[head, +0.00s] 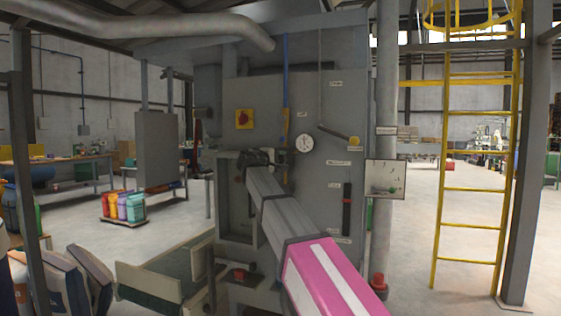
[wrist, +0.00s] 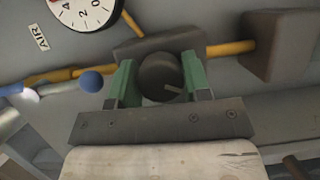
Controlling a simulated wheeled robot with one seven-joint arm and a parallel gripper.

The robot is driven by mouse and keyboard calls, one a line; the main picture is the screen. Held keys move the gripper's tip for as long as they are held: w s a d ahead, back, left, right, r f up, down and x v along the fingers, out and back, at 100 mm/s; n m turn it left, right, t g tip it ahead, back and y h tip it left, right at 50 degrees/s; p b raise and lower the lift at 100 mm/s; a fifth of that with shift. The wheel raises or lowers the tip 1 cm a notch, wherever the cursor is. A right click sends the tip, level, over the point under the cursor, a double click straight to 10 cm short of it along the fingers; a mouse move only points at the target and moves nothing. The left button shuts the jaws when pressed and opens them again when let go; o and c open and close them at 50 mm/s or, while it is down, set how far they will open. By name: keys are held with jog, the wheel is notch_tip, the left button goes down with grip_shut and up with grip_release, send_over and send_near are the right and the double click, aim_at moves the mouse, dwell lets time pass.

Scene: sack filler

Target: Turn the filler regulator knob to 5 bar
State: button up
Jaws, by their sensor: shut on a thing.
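The regulator knob (wrist: 162,76) is a dark round knob with a pale mark on its face, pointing to the lower right in the wrist view. My gripper (wrist: 158,80) has its two green fingers on either side of the knob and is shut on it. The round white gauge (wrist: 88,8) is cut off by the top edge of the wrist view; several numbers show, but I cannot read the pressure. The gauge also shows in the head view (head: 304,143), too small to read. There my gripper (head: 258,158) is at the cabinet front, and the knob is hidden.
A yellow pipe (wrist: 225,49) runs through the regulator to a brown block (wrist: 277,45). A blue-tipped lever (wrist: 91,81) is left of my gripper. Sacks (head: 85,275) lie at lower left.

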jog(key=shift+f, duration=0.1)
jog(key=o, duration=0.9)
jog(key=shift+s+a, duration=0.1)
jog(key=v, duration=1)
jog(key=shift+s+a, duration=0.2)
jog(key=shift+s, duration=0.05)
